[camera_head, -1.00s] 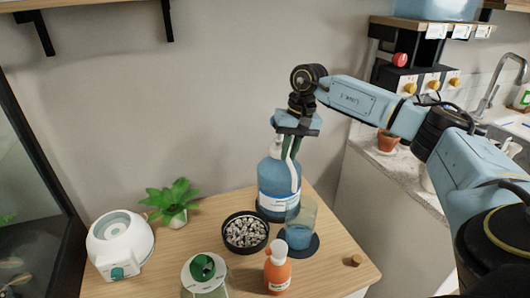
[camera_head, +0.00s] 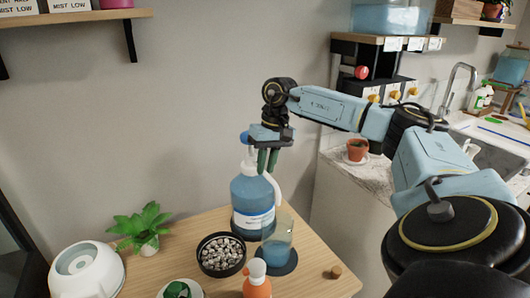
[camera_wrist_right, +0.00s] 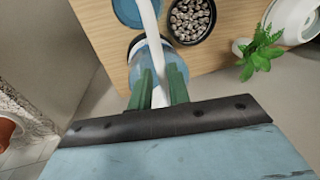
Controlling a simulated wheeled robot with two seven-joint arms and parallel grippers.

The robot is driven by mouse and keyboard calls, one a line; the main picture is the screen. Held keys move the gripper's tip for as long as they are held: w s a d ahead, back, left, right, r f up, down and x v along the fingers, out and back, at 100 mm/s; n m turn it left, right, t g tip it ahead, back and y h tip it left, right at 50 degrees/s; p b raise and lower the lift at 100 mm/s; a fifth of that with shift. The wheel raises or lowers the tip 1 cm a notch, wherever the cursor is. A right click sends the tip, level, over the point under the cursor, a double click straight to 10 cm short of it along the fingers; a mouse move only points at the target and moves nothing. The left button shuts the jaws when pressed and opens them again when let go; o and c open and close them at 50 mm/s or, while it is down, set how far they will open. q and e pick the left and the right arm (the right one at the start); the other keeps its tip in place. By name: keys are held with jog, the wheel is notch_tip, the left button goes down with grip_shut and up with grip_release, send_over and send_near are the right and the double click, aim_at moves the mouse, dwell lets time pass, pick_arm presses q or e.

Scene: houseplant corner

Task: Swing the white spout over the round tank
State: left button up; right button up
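The white spout (camera_head: 276,186) comes off the top of a large blue bottle (camera_head: 240,197) and curves down beside the bottle's right side. Its end is close to the near clear round tank (camera_head: 276,254), which holds blue liquid; I cannot tell whether it is over the opening. My right gripper (camera_head: 267,168) points down, with its green fingers on either side of the spout. In the right wrist view, the spout (camera_wrist_right: 149,22) runs between the fingers (camera_wrist_right: 160,80), which appear shut on it. My left gripper is out of view.
A black bowl of pebbles (camera_head: 221,266), a green plant (camera_head: 143,222) and a white rounded appliance (camera_head: 88,278) stand left. An orange bottle (camera_head: 257,288) and a green-capped white item (camera_head: 178,290) are in front. A small cork (camera_head: 335,272) lies right.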

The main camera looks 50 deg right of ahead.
jog(key=shift+o, duration=1.2)
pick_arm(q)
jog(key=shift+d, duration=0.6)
pick_arm(e)
jog(key=shift+o, duration=0.2)
